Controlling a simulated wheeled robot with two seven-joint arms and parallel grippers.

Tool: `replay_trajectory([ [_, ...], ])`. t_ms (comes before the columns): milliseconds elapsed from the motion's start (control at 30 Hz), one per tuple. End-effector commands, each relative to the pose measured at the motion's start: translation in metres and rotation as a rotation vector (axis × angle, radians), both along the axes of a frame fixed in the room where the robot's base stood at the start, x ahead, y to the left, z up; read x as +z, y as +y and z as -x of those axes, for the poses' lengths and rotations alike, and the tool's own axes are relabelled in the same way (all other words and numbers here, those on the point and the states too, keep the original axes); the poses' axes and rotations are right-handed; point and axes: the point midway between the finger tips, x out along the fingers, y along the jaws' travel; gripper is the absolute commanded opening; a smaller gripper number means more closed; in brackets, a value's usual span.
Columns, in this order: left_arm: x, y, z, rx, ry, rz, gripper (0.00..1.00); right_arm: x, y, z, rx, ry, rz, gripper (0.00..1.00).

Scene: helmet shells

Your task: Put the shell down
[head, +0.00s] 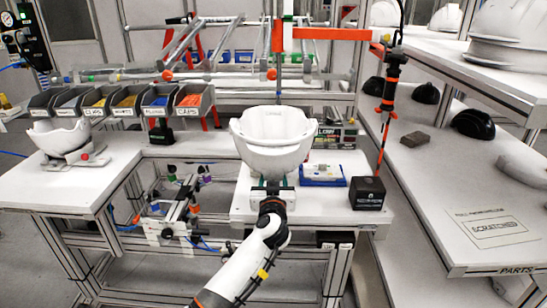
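A white helmet shell (272,135), hollow side up, is over the middle worktable (310,203), near its left part. My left gripper (272,186) is at the lower front of this shell, its arm coming up from the bottom of the head view. Its fingertips are hidden against or behind the shell, so their opening does not show. I cannot tell whether the shell rests on something or is held clear of the table. Green parts show just below the shell. My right gripper is not in view.
A second white shell (60,136) sits on a stand on the left table. A blue-edged tray (322,174) and a black box (367,193) stand right of the middle shell. A hanging tool (388,95) is above the box. The right bench holds dark caps (474,124).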

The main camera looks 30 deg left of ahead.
Motion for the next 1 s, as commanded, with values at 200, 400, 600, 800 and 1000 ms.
replay_trajectory([
  [200,-0.013,-0.001,0.000,0.000,-0.001,0.001,0.14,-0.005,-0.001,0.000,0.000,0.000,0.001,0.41],
  [400,-0.055,-0.001,0.000,0.000,0.002,0.001,0.14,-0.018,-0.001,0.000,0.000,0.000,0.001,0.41],
  [600,-0.083,0.001,0.000,0.003,-0.002,-0.001,0.14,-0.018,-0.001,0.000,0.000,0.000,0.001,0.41],
  [800,-0.095,-0.001,0.000,-0.001,-0.003,-0.001,0.14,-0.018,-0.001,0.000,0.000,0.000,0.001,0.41],
  [1000,-0.095,0.000,0.000,-0.001,-0.003,-0.001,0.14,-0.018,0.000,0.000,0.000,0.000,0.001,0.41],
])
